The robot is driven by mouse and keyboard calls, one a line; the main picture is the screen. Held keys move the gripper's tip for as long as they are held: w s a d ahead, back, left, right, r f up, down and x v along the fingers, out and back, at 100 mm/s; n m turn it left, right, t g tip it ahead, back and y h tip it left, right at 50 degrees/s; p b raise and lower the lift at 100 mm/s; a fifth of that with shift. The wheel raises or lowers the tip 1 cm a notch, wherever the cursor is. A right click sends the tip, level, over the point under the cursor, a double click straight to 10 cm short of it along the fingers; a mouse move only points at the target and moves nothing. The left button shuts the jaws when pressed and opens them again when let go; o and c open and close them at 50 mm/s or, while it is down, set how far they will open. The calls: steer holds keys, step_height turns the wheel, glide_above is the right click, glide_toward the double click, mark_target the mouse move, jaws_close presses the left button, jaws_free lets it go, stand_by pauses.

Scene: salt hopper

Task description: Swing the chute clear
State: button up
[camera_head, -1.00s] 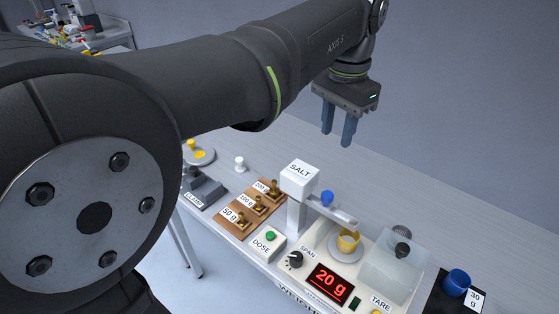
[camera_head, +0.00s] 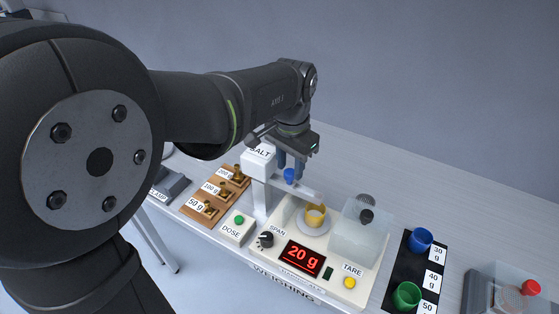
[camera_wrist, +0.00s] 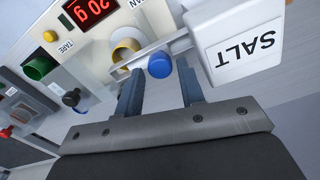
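The grey chute (camera_head: 305,192) runs from the white SALT hopper (camera_head: 259,158) towards the yellow cup (camera_head: 316,215) on the scale pan, its free end close above the cup. A blue knob (camera_head: 289,176) stands on the chute near the hopper. My gripper (camera_head: 291,168) is open, fingers pointing down, right at the knob. In the wrist view the blue knob (camera_wrist: 160,65) appears between the two fingertips, with a gap on each side. I cannot tell whether the tips are level with it. The chute (camera_wrist: 165,46) passes just beyond the fingers.
The weighing panel reads 20 g (camera_head: 303,257). A clear cover (camera_head: 359,236) with a dark knob stands right of the cup. Brass weights on a wooden board (camera_head: 213,196) and the DOSE box (camera_head: 238,229) lie left. Blue (camera_head: 420,240) and green (camera_head: 406,296) cups stand at right.

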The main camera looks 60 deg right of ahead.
steer(key=shift+f, duration=0.55)
jaws_close()
